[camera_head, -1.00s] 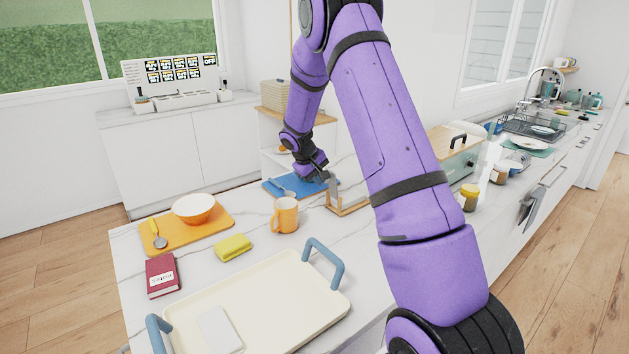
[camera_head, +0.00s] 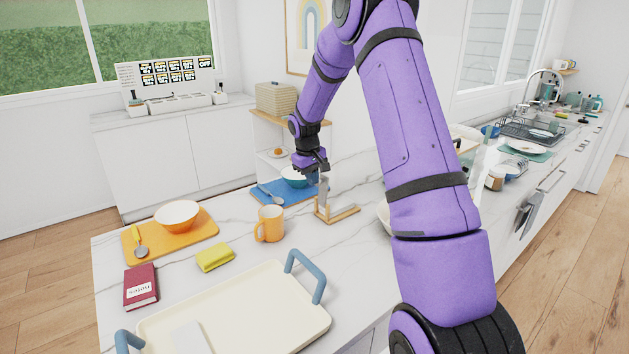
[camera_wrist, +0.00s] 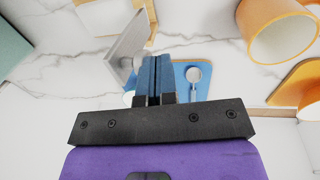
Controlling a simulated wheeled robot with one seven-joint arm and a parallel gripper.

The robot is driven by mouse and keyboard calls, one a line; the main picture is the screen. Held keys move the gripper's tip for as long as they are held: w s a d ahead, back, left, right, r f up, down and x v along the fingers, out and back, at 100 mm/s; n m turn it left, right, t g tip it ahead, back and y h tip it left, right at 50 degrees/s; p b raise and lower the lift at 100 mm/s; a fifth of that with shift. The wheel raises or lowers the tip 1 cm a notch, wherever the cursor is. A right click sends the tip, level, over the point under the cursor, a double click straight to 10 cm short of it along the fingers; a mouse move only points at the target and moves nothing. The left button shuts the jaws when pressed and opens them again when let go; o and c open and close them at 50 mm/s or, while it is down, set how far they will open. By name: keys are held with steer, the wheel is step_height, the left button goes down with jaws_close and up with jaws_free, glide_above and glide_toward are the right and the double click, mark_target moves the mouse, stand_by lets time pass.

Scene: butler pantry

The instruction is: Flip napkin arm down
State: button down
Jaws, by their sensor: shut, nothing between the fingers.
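The napkin holder (camera_head: 340,213) stands on the counter, with a light wood base and a grey arm (camera_head: 324,192). The arm stands up from the base and looks upright or nearly so. In the wrist view the grey arm (camera_wrist: 126,42) lies just left of and beyond my fingertips. My gripper (camera_head: 322,172) is by the top of the arm, pointing down. In the wrist view its blue fingers (camera_wrist: 153,65) are together with nothing between them. I cannot tell whether they touch the arm. My wrist hides part of the area behind.
An orange mug (camera_head: 270,224) stands left of the holder. A cream tray (camera_head: 250,308) with blue handles fills the front. A yellow sponge (camera_head: 215,257) lies left.

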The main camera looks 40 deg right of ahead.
mark_target(324, 186)
steer(key=d+y, duration=0.7)
steer(key=shift+d, duration=0.25)
steer(key=shift+d+f+y, duration=1.5)
steer(key=shift+d+y, duration=0.25)
steer(key=shift+d+f+y, duration=1.5)
steer(key=shift+d+y, duration=0.2)
steer(key=shift+y, duration=0.05)
